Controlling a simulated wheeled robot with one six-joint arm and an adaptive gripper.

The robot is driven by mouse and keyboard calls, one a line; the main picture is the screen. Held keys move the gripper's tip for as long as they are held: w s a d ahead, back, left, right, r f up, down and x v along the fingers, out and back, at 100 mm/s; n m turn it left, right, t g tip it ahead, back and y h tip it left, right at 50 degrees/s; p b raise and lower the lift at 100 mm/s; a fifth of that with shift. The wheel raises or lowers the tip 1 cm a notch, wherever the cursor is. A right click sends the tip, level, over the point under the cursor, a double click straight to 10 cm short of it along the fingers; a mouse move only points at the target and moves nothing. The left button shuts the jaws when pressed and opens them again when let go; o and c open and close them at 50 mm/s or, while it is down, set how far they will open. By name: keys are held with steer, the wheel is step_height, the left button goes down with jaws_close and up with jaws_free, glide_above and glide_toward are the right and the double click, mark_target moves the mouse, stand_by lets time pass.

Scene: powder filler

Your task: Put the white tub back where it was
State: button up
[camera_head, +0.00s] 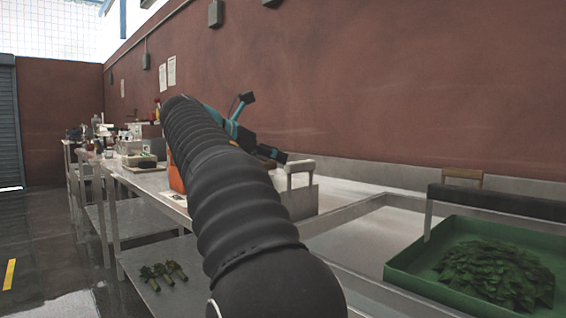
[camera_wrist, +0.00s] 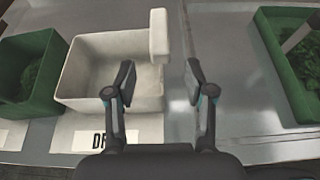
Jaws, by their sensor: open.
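The white tub (camera_wrist: 85,75) stands upright on the metal table in the wrist view, left of centre, and looks empty. Its upright handle (camera_wrist: 158,35) is on its right side. My gripper (camera_wrist: 160,78) is open and empty. The handle lies between the two fingers in the picture, beyond their tips; I cannot tell the exact gap. A label starting with "DR" (camera_wrist: 85,140) lies in front of the tub, partly hidden by my left finger. In the head view, a pale tub with a handle (camera_head: 302,200) shows partly behind my arm, which hides much of it.
A green bin (camera_wrist: 35,50) stands close left of the tub. Another green bin with leaves (camera_wrist: 270,40) is at the right; a green tray (camera_head: 405,265) with leaves shows in the head view. Bare metal table lies between the tub and the right bin. The wall rises behind.

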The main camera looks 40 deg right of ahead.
steer(key=shift+a+r, duration=0.25)
steer(key=shift+a, duration=0.4)
steer(key=shift+s, duration=0.1)
steer(key=s+a+f+m+t+y, duration=0.1)
steer(key=s+a+f+m+y, duration=0.3)
steer(key=f, duration=0.8)
steer(key=s+a+f+m+t+y, duration=0.2)
steer(key=s+a+f+m+y, duration=0.3)
steer(key=s+a+f+m, duration=0.3)
steer(key=s+a+f+m+t+y, duration=0.1)
steer(key=s+a+f+m+y, duration=0.3)
steer(key=s+a+f, duration=0.7)
step_height(320, 180, down, 6)
steer(key=a+m, duration=0.2)
steer(key=shift+s+a+f+m+y, duration=0.15)
steer(key=shift+a+f+m+y, duration=0.15)
steer(key=shift+a, duration=0.1)
